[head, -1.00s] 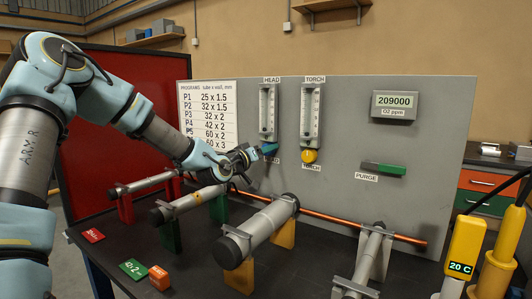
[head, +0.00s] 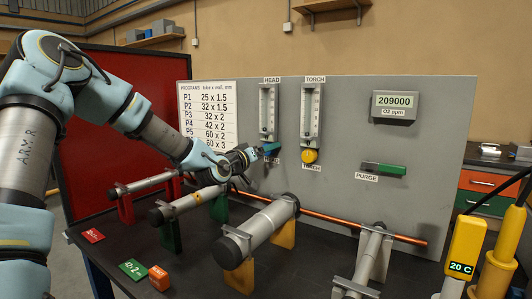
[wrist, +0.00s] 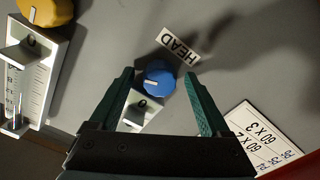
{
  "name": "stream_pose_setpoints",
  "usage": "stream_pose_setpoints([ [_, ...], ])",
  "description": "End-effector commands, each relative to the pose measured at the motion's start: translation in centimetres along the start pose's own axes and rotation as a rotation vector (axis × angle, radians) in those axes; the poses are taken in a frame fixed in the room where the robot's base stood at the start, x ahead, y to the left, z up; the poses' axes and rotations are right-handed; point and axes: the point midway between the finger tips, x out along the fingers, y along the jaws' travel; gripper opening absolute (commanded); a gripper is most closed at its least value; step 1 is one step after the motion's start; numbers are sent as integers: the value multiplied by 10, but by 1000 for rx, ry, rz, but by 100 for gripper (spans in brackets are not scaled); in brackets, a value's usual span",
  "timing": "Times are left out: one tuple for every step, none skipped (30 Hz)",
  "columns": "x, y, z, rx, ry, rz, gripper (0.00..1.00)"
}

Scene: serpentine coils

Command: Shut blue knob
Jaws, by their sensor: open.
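The blue knob (wrist: 159,78) shows in the wrist view beside the HEAD label (wrist: 179,46), with a pale line across its face. My gripper (wrist: 157,76) is open, with its two green fingers on either side of the knob and a gap on each side. Whether the fingertips reach over the knob's depth I cannot tell. In the head view the blue knob (head: 271,147) sits below the HEAD flow meter (head: 268,112), partly hidden by my gripper (head: 258,152).
The yellow TORCH knob (head: 309,156) is to the right under its own flow meter (head: 311,113). The green PURGE handle (head: 390,170) is farther right on the grey panel (head: 350,120). Tubes on coloured stands (head: 285,234) lie below my arm.

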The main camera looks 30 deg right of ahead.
Motion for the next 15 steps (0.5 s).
stream_pose_setpoints([
  [-6,-2,0,2,1,-1,81],
  [-10,-2,1,2,1,-2,81],
  [-16,-2,1,3,0,-2,81],
  [-22,-2,2,4,-1,-2,81],
  [-28,-3,2,4,0,-3,81],
  [-36,-3,2,3,0,-3,81],
  [-43,-3,2,4,1,-3,81],
  [-49,-3,2,4,0,-4,81],
  [-58,-3,2,4,-1,-4,81],
  [-64,-3,2,4,0,-4,81],
  [-70,-3,1,4,0,-3,81],
  [-77,-2,2,3,0,-3,81],
  [-82,-2,2,3,0,-4,81],
  [-85,0,1,6,-1,-2,81],
  [-89,0,1,4,-2,-2,81],
])
